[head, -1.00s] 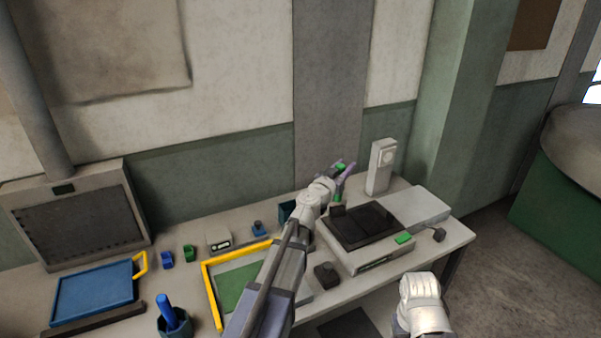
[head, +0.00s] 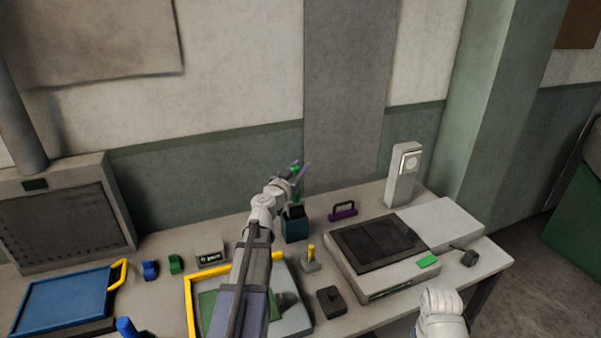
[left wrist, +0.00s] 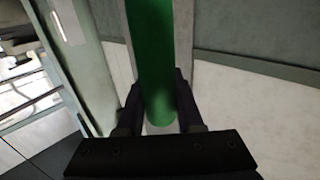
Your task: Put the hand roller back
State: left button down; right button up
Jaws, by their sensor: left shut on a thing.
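My left gripper (head: 299,176) is shut on the green handle of the hand roller (head: 295,168). It holds the roller up in front of the wall, above the back of the bench. In the left wrist view the green handle (left wrist: 155,60) stands between the two dark fingers; the roller's far end cannot be made out. A dark teal box-shaped holder (head: 294,230) with a dark top stands on the bench just below the gripper. Of my right arm only a white wrist part shows at the lower right; its fingers are out of sight.
A purple-handled tool (head: 343,212) lies right of the holder. Farther right is a flat machine with a dark top (head: 400,275) and a tall white device (head: 403,175). A yellow-handled stamp (head: 311,262), a dark block (head: 331,300) and a yellow frame (head: 190,308) are nearer.

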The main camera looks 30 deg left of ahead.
pick_arm(q)
jog(key=shift+a+f, duration=0.25)
jog(key=shift+a, duration=0.2)
jog(key=shift+w+f+b, duration=0.3)
jog(key=shift+f+b, duration=0.1)
jog(key=shift+b, duration=0.1)
jog(key=shift+s, duration=0.2)
jog(key=shift+f, duration=0.15)
pick_arm(e)
jog(key=shift+w+f, duration=0.35)
jog(key=shift+f, duration=0.5)
pick_arm(q)
jog(key=shift+w+b, duration=0.1)
jog(key=shift+b, duration=0.2)
jog(key=shift+f, duration=0.15)
pick_arm(e)
jog(key=shift+f, duration=0.1)
